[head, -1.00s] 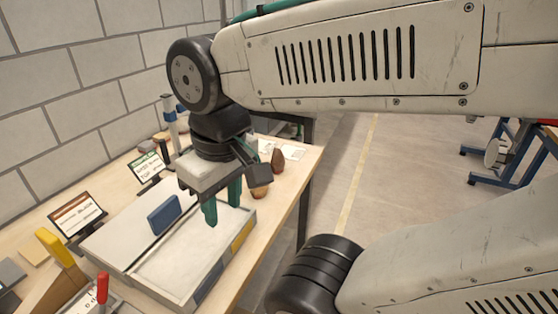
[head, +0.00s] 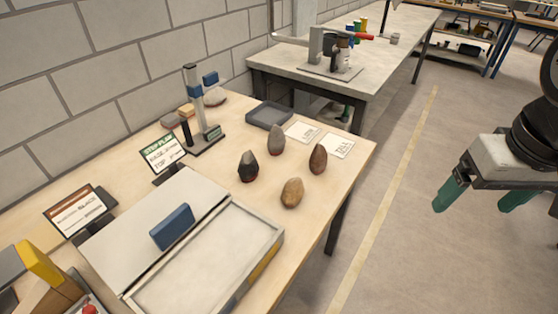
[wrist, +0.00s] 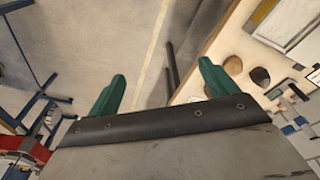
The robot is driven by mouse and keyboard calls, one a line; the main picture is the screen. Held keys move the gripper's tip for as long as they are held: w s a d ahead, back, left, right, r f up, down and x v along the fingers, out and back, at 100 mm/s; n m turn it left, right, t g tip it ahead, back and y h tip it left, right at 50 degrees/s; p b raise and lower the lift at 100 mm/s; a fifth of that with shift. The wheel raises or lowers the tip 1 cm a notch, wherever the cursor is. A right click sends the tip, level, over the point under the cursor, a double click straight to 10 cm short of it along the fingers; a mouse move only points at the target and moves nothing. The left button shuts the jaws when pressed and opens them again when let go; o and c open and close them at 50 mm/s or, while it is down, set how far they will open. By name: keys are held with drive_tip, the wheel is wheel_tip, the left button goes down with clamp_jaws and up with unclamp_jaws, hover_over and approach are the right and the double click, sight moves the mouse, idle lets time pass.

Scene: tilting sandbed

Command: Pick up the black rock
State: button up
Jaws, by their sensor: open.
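The black rock (head: 248,167), dark with a reddish base, stands upright on the wooden table behind the sandbed (head: 258,288). Around it stand a grey rock (head: 276,140), a reddish-brown rock (head: 318,158) and a tan rock (head: 292,193). My gripper (head: 482,200) is open and empty, with green fingers, over the floor well right of the table. In the wrist view the open fingers (wrist: 160,85) have nothing between them. A dark rock and a brown one show there beside the right finger; I cannot tell which they are.
A grey tray (head: 270,115) and two paper cards (head: 303,131) lie behind the rocks. A post stand (head: 200,115) and a sign (head: 162,153) stand left of them. The floor right of the table is clear.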

drive_tip(key=w+a+f+n+t, duration=0.1)
drive_tip(key=w+a+f, duration=0.15)
drive_tip(key=w, duration=0.35)
drive_tip(key=w+a+f+n+t, duration=0.1)
drive_tip(key=w+a, duration=0.2)
drive_tip(key=w, duration=0.4)
drive_tip(key=n+t+y, duration=0.3)
drive_tip(key=t+y, duration=0.2)
hover_over(251, 165)
drive_tip(key=s+d, duration=0.3)
drive_tip(key=d, duration=0.9)
wheel_tip(251, 165, down, 13)
drive_tip(key=a+f+y, duration=0.1)
drive_tip(key=a+f, duration=0.1)
drive_tip(key=a, duration=0.1)
drive_tip(key=a+f+n+t+y, duration=0.1)
drive_tip(key=a+f, duration=0.1)
drive_tip(key=a, duration=0.1)
drive_tip(key=a+f+n+t, duration=0.1)
drive_tip(key=a+f, duration=0.1)
drive_tip(key=shift+s+a+f+y, duration=0.2)
drive_tip(key=shift+s+a+y, duration=0.15)
drive_tip(key=shift+a+y, duration=0.05)
drive_tip(key=shift+w+a+f, duration=0.15)
drive_tip(key=shift+a, duration=0.15)
drive_tip(key=x, duration=0.7)
drive_tip(key=shift+w, duration=0.1)
drive_tip(key=c, duration=1.7)
